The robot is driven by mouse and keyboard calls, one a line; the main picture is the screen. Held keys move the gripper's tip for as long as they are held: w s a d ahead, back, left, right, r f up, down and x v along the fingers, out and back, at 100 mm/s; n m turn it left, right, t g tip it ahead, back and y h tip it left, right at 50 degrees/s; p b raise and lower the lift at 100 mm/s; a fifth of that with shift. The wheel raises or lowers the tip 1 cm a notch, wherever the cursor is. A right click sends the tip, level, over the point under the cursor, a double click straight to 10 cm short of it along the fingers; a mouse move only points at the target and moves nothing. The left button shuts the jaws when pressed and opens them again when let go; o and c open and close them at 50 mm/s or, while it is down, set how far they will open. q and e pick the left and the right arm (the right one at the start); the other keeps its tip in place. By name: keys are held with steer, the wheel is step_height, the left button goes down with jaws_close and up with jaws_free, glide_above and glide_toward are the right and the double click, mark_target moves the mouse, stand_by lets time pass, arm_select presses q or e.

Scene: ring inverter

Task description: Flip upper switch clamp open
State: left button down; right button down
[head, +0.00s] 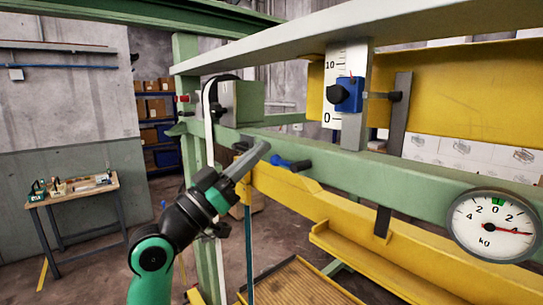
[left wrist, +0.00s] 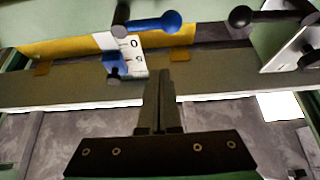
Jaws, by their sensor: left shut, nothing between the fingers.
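My left gripper (head: 262,148) reaches up from the lower left in the head view. Its fingers are shut and empty, and they also show in the left wrist view (left wrist: 160,85). A blue handle with a dark end (head: 290,163) sits on the green beam just right of the fingertips. In the left wrist view a blue lever with a round knob (left wrist: 155,22) lies above the fingertips, apart from them. A blue clamp with a black knob (head: 347,93) sits on the white scale (head: 333,65). I cannot tell which part is the upper switch clamp. My right gripper is not in view.
Green beam (head: 400,180) and pale upper beam (head: 270,45) cross the view. A round kg dial (head: 492,225) is at the right. Yellow channels (head: 350,215) lie below the green beam. A workbench (head: 72,190) stands at the far left, with open floor around it.

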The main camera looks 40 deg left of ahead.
mark_target(272, 161)
arm_select(q)
steer(key=shift+w+d+f, duration=0.1)
steer(key=shift+w+f, duration=0.5)
steer(key=shift+w, duration=0.3)
steer(key=shift+w+d+f, duration=0.1)
steer(key=shift+w+f, duration=0.45)
steer(key=shift+w, duration=0.35)
steer(key=shift+p, duration=0.3)
